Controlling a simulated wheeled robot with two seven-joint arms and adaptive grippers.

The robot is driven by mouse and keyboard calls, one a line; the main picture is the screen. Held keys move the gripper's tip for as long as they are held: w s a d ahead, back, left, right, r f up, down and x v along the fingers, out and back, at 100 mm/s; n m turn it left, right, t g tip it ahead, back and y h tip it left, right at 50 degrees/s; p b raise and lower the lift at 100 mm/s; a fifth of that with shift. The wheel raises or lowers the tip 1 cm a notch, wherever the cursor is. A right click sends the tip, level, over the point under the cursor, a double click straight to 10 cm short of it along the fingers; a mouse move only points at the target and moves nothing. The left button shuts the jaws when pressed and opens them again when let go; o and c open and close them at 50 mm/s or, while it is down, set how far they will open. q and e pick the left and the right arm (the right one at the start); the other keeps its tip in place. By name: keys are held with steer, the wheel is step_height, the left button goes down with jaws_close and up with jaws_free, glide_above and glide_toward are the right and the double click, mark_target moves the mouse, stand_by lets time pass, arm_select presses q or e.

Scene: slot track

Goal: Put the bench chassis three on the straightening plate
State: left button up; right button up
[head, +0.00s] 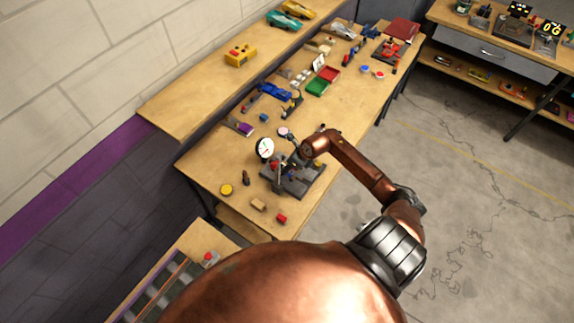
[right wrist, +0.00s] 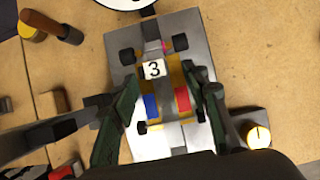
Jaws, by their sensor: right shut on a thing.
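The bench chassis three (right wrist: 155,90), a small car chassis with a white number 3 label and blue and red blocks, is between the fingers of my right gripper (right wrist: 160,105). The gripper is shut on it. The chassis is over the grey straightening plate (right wrist: 190,28), whose metal surface shows around it in the right wrist view. I cannot tell whether it touches the plate. In the head view the plate (head: 312,187) is near the bench's front end, and my right gripper (head: 287,166) is above it, partly hiding the chassis. My left gripper is not in view.
A white dial gauge (head: 264,148) stands at the plate's far-left side. A wooden-handled tool (head: 246,177), a yellow round piece (head: 226,190), a tan block (head: 258,205) and a red block (head: 281,218) lie nearby. Green and red trays (head: 317,87) sit farther back.

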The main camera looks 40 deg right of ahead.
steer(key=shift+f, duration=0.15)
steer(key=shift+f+b, duration=0.45)
steer(key=shift+b, duration=0.1)
steer(key=o, duration=1.3)
steer(key=shift+f, duration=0.1)
steer(key=shift+r+p, duration=0.55)
steer(key=shift+r, duration=0.1)
steer(key=b+v, duration=0.1)
steer(key=v, duration=1.1)
steer(key=shift+b, duration=0.4)
